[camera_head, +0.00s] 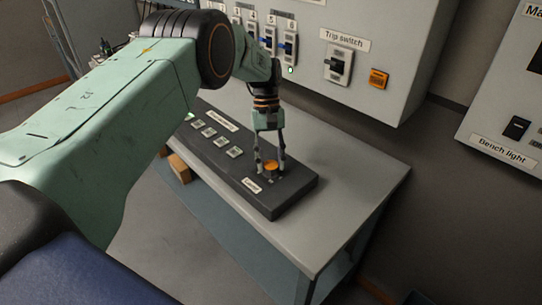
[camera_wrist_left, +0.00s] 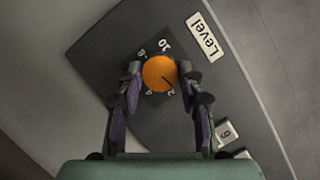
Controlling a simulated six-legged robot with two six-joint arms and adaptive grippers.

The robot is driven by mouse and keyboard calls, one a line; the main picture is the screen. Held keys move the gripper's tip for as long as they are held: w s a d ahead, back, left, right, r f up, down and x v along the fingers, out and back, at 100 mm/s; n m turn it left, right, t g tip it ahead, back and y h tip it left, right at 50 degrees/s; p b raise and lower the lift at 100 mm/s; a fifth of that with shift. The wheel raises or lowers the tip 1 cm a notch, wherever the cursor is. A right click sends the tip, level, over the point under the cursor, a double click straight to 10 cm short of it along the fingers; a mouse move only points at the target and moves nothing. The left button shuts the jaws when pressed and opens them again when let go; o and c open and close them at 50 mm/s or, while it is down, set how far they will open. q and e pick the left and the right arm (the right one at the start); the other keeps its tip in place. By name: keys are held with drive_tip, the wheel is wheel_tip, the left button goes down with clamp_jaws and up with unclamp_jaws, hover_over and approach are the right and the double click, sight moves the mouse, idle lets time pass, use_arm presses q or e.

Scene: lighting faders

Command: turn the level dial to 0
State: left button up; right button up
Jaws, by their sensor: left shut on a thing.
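The orange level dial (camera_head: 271,167) is on the front right end of a dark console (camera_head: 288,199) on the table. It also shows in the left wrist view (camera_wrist_left: 158,73), with a "Level" label (camera_wrist_left: 205,37) at its upper right. My left gripper (camera_head: 270,165) points down over the dial, its fingers shut on the dial's two sides. In the left wrist view a dark line on the dial points to the lower right, near a mark that looks like 2. An 8 and a 10 show above the dial. The fingers hide part of the scale. My right gripper is not in view.
Several pale square buttons (camera_head: 235,153) run along the console. The grey table (camera_head: 345,190) is clear to the right. A wall panel behind has numbered switches, a trip switch (camera_head: 339,65) and an orange button (camera_head: 378,78). A bench light switch (camera_head: 517,127) is at the far right.

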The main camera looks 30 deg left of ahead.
use_arm(q)
drive_tip(key=n+p, duration=0.1)
drive_tip(key=n, duration=0.1)
drive_tip(key=n+t+h+p, duration=0.1)
drive_tip(key=n, duration=0.1)
drive_tip(key=shift+s, duration=0.35)
drive_tip(key=shift+f+n+t+h+p, duration=0.15)
drive_tip(key=shift+n+t+h+p, duration=0.25)
drive_tip(key=shift+n+p, duration=0.75)
drive_tip(key=shift+n, duration=0.45)
drive_tip(key=o, duration=0.8)
drive_tip(key=shift+c, duration=0.2)
drive_tip(key=o, duration=0.4)
drive_tip(key=shift+w, duration=0.1)
drive_tip(key=v, duration=1.2)
